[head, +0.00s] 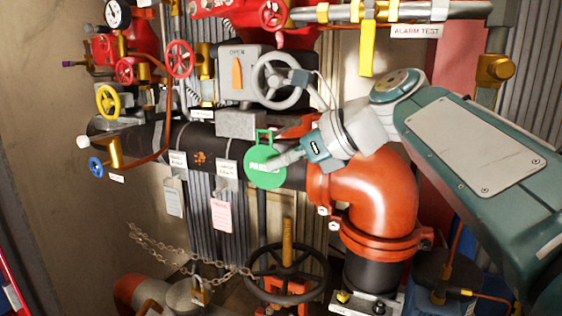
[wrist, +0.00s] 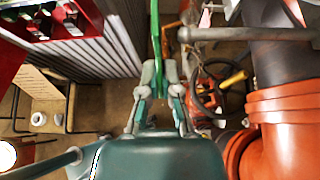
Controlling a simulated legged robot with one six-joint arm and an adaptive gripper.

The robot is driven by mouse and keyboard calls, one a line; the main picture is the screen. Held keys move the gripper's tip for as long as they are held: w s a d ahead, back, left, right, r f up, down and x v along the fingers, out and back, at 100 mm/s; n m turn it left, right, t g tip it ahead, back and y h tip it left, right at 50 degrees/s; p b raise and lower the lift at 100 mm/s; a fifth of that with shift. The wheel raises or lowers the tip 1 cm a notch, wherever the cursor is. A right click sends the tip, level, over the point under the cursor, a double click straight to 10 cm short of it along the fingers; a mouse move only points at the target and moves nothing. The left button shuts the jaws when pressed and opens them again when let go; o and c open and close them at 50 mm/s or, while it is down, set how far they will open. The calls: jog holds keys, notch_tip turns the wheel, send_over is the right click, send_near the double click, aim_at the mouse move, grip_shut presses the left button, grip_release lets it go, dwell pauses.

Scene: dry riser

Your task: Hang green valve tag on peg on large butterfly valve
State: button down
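The green valve tag (head: 265,172) is a round disc with white lettering and a square loop at its top. It hangs upright in front of the dark pipe, and in the wrist view it shows edge-on as a green strip (wrist: 156,35). My gripper (head: 284,161) is shut on the tag from the right; its fingertips also show in the wrist view (wrist: 158,75). A large valve with a grey gearbox marked OPEN (head: 238,75) and a grey handwheel (head: 280,80) stands above the tag.
An orange elbow pipe (head: 375,190) lies below my arm. A white tag (head: 173,198) and a pink tag (head: 221,214) hang left of the green tag. A chain (head: 180,248) and a dark handwheel (head: 285,272) are below. Small red and yellow valves crowd the upper left.

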jog(key=shift+d, duration=0.1)
jog(key=shift+w+d, duration=0.15)
jog(key=shift+d, duration=0.2)
jog(key=shift+w, duration=0.5)
dwell(0.6)
jog(key=shift+w+d, duration=0.25)
jog(key=shift+w, duration=0.3)
jog(key=shift+w+d, duration=0.2)
jog(key=shift+w, duration=0.35)
dwell(1.3)
jog(key=shift+w+d, duration=0.1)
jog(key=shift+w, duration=0.2)
jog(key=c, duration=0.7)
grip_release()
